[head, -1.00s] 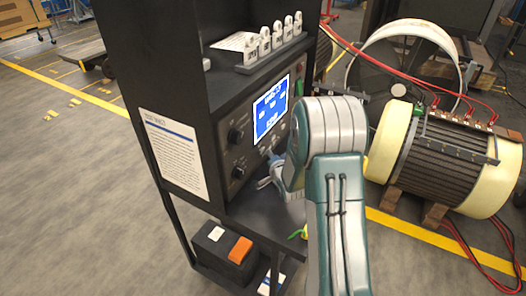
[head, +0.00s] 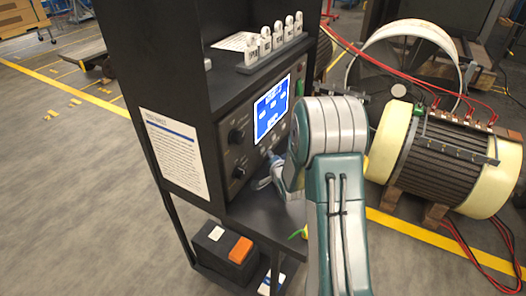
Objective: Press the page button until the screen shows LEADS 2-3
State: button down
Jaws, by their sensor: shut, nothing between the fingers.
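The blue lit screen (head: 271,108) is on the front panel (head: 240,120) of a dark cabinet. Small light buttons (head: 264,147) sit in a row under the screen; I cannot tell which is the page button, and my arm hides part of the row. My gripper (head: 268,182) is low in front of the panel, below the buttons and mostly hidden behind my arm. It is shut and empty, and I cannot tell whether it touches the panel.
Two black knobs (head: 237,135) are at the panel's left. A rack of white tags (head: 270,47) stands on the shelf above. A box with an orange part (head: 240,250) sits below. The stator (head: 445,155) with red cables is at right.

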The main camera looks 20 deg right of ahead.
dwell(0.3)
jog(key=shift+w+a, duration=0.2)
jog(key=shift+w, duration=0.1)
jog(key=shift+w+a, duration=0.25)
jog(key=shift+w, duration=0.05)
dwell(0.8)
jog(key=shift+s+d, duration=0.45)
jog(key=shift+s, duration=0.2)
jog(key=shift+s+d, duration=0.8)
jog(key=shift+s, duration=0.2)
jog(key=shift+s+d, duration=0.8)
jog(key=shift+s, duration=0.2)
jog(key=shift+r, duration=0.15)
